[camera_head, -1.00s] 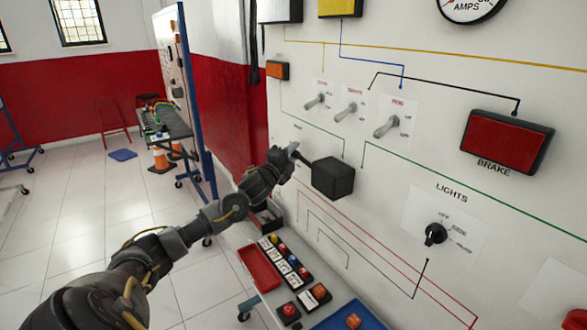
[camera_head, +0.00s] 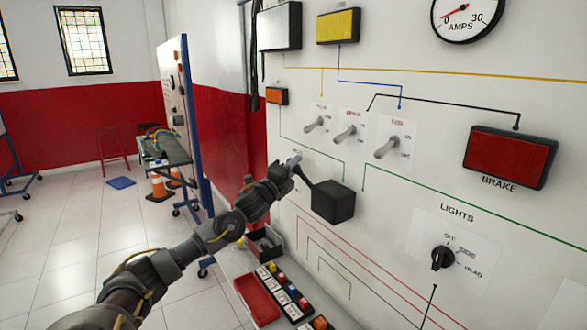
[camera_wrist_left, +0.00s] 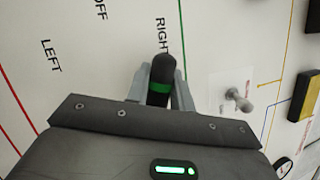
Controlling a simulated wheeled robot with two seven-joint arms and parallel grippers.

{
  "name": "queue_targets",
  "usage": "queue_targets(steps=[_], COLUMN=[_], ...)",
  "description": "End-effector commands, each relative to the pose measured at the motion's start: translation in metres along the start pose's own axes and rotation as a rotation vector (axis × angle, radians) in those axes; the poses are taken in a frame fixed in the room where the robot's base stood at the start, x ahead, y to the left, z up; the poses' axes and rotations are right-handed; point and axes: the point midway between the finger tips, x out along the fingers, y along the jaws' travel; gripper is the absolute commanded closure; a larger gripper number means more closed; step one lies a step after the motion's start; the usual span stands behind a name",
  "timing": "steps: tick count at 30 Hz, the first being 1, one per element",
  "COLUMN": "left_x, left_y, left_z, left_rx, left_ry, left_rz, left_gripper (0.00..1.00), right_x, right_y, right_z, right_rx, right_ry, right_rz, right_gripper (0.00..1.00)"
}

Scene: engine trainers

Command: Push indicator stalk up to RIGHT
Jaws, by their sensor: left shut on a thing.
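The indicator stalk is a black lever with a green band near its rounded tip (camera_wrist_left: 161,72). In the head view it rises up and left from a black box (camera_head: 332,202) on the white panel. My left gripper (camera_head: 294,163) is at the stalk's outer end. In the left wrist view its grey fingers (camera_wrist_left: 158,86) are shut around the stalk, one on each side. The stalk's tip lies beside the printed word RIGHT (camera_wrist_left: 162,36); OFF (camera_wrist_left: 101,10) and LEFT (camera_wrist_left: 50,56) are printed farther left. My right gripper is not in view.
Toggle switches (camera_head: 388,147) stand out from the panel above the box. A red BRAKE lamp (camera_head: 508,157) and a LIGHTS knob (camera_head: 442,258) are to the right. Below are a red tray (camera_head: 257,298) and a row of buttons. The floor at left is open.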

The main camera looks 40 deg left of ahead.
Motion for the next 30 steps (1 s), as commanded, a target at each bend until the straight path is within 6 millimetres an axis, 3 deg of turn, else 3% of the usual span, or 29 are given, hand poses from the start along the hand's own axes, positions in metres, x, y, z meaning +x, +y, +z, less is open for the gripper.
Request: queue_targets(steps=[2,3,7,19,30], left_x=[0.000,0.000,0.000,-0.009,-0.075], left_y=[-0.002,-0.002,-0.002,0.002,0.004], left_z=[0.000,0.000,0.000,0.001,-0.001], left_rx=[0.002,0.002,0.001,0.002,0.004], left_ry=[0.001,0.001,0.001,0.000,0.003], left_rz=[-0.003,-0.004,-0.003,0.000,0.001], left_gripper=[1.00,0.72,0.55,0.55,0.55], right_x=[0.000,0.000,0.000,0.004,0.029], right_y=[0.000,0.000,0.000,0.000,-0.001], right_z=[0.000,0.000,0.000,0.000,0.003], right_rx=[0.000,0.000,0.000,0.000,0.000], right_ry=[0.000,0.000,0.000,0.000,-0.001], right_rz=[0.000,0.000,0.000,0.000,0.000], right_gripper=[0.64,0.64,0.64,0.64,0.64])
